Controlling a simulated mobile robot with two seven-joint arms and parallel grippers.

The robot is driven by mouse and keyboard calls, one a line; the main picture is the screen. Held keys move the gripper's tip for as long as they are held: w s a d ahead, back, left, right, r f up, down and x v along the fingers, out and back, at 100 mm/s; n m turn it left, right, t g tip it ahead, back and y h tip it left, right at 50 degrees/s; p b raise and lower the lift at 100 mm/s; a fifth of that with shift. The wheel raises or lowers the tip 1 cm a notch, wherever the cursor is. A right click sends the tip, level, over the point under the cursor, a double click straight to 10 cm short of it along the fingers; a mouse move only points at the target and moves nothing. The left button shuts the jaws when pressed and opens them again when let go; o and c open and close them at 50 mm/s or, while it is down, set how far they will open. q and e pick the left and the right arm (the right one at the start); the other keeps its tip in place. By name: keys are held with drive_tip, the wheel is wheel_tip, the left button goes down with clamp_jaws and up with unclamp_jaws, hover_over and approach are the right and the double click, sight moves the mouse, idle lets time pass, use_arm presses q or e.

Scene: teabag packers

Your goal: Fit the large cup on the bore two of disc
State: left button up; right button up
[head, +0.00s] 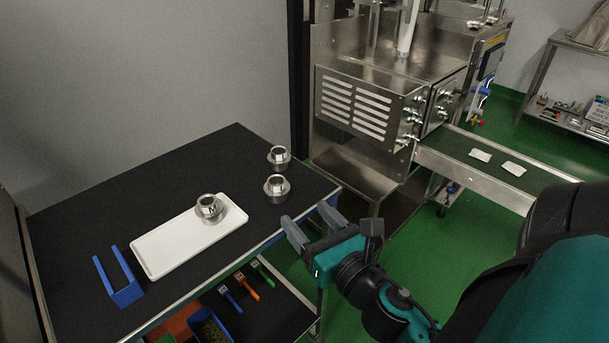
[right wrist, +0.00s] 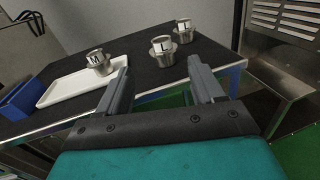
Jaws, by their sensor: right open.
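Two steel cups stand upright near the table's right corner. The nearer cup (head: 277,189) shows a mark like an L in the right wrist view (right wrist: 163,50). The farther cup (head: 279,157) also has a dark mark, too small to read surely (right wrist: 184,31). A third cup marked M (head: 209,208) stands on the white tray (head: 165,250). My right gripper (head: 309,216) is open and empty, off the table's right edge, on the near side of the two cups and apart from them. I cannot make out the disc or its bores. My left gripper is not in view.
The black table (head: 100,210) holds a blue forked stand (head: 126,295) at its near left. Several coloured-handled tools (head: 240,283) and bins lie on a lower shelf. A steel machine (head: 360,100) stands behind, with a conveyor (head: 470,165) carrying two white packets.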

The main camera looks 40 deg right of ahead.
sight(281, 186)
drive_tip(key=shift+n, duration=0.4)
drive_tip(key=w, duration=0.2)
drive_tip(key=w+d+p, duration=0.1)
drive_tip(key=w, duration=0.1)
drive_tip(key=w+p, duration=0.1)
drive_tip(key=w, duration=0.1)
drive_tip(key=shift+w+d+r, duration=0.1)
drive_tip(key=shift+d+r, duration=0.05)
drive_tip(key=shift+r, duration=0.1)
drive_tip(key=w, duration=0.5)
drive_tip(key=shift+w+d+f+p, duration=0.25)
drive_tip(key=shift+w+p, duration=0.1)
drive_tip(key=shift+w, duration=0.3)
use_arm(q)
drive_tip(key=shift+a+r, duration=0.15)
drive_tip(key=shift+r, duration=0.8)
use_arm(e)
drive_tip(key=shift+w+d, duration=0.1)
